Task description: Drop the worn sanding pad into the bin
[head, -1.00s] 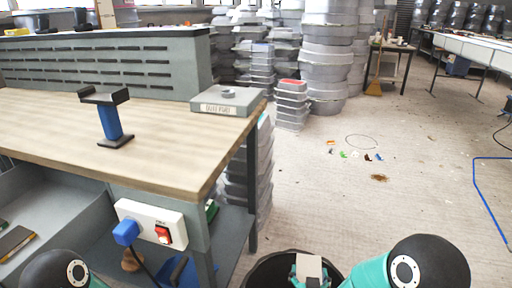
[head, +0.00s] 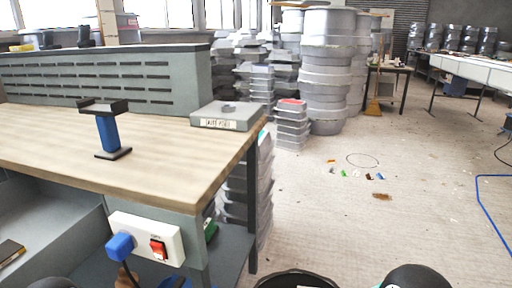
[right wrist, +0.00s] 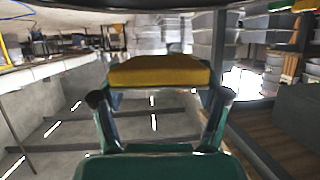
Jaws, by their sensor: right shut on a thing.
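The sanding pad (right wrist: 158,70) shows in the right wrist view as a yellow-brown block. My right gripper (right wrist: 158,93), with teal and dark fingers, is shut on it. In the head view a black bin (head: 296,272) shows only as the top of its round rim at the bottom edge. A small pale piece just inside that rim is cut off by the frame, and I cannot tell whether it is the pad or part of my gripper. The bin's inside is mostly hidden. My left gripper is not in view.
A wooden-topped bench (head: 120,165) fills the left, with a blue stand (head: 109,135), a grey labelled box (head: 228,115) and a socket panel (head: 146,238) on its end. Stacked grey moulds (head: 327,70) stand behind. The floor at right is mostly clear, with small scraps.

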